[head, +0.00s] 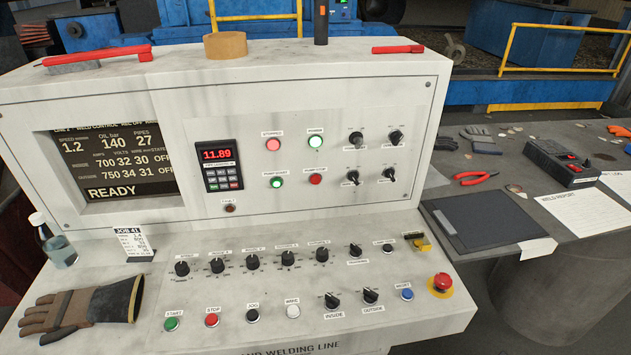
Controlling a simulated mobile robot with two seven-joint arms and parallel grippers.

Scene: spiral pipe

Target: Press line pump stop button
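The line pump stop button appears to be the red button (315,180) on the upright face of the white control console, under a small label that is hard to read. A green button (277,183) sits just left of it under a label that seems to read pump start. Neither of my grippers is in view, and nothing covers the red button.
The sloped panel holds another red button (211,320) labelled stop, a red emergency mushroom button (441,282), several knobs and a work glove (85,308). A bottle (57,245) and job card (133,243) stand at left. A dark side table (555,225) is at right.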

